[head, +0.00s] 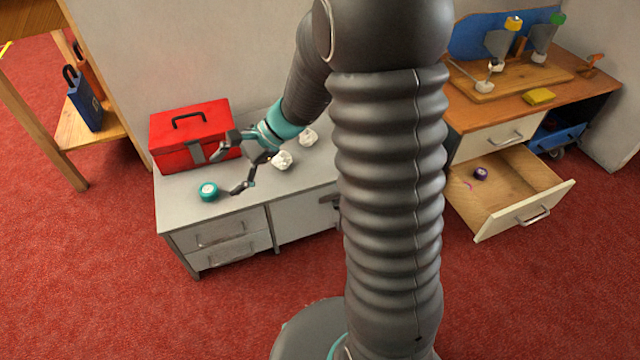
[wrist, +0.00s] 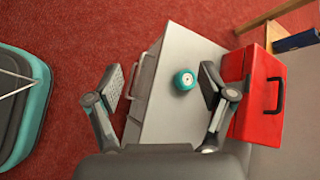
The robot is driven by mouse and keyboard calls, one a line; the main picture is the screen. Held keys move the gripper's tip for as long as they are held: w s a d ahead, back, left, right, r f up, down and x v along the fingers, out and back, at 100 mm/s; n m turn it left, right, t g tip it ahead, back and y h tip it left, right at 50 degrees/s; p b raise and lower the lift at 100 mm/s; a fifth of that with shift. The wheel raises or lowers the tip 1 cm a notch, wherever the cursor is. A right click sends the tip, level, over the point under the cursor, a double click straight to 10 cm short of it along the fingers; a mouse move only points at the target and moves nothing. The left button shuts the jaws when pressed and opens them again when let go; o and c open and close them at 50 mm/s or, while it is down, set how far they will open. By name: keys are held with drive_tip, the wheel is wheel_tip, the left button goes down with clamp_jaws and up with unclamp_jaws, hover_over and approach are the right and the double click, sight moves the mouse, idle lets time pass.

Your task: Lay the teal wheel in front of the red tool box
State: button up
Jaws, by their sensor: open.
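The teal wheel (head: 209,191) lies on the grey cabinet top near its front edge, in front of the red tool box (head: 189,135). My gripper (head: 230,172) is open and empty, to the right of the wheel in the head view. In the wrist view, the wheel (wrist: 184,79) shows beyond the open fingers of my gripper (wrist: 167,88), apart from both. The red tool box (wrist: 257,95) stands to the right there, close to one finger. I cannot tell the exact height of the fingers above the top.
Crumpled white paper balls (head: 282,160) lie right of my gripper on the grey cabinet (head: 180,212). At right, an open drawer (head: 508,192) holds a purple wheel (head: 481,174). A wooden shelf (head: 95,135) with a blue bag-like object (head: 84,103) stands at left.

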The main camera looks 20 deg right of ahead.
drive_tip(key=s+d+r+n+t+h, duration=0.2)
drive_tip(key=s+d+r+n+h, duration=0.3)
drive_tip(key=s, duration=0.6)
drive_tip(key=s+d+r+n+t+h, duration=0.2)
drive_tip(key=s+d+r+n+h, duration=0.3)
drive_tip(key=s, duration=0.6)
drive_tip(key=shift+d+r+n, duration=1.25)
drive_tip(key=shift+r+n, duration=0.25)
drive_tip(key=shift+n, duration=0.1)
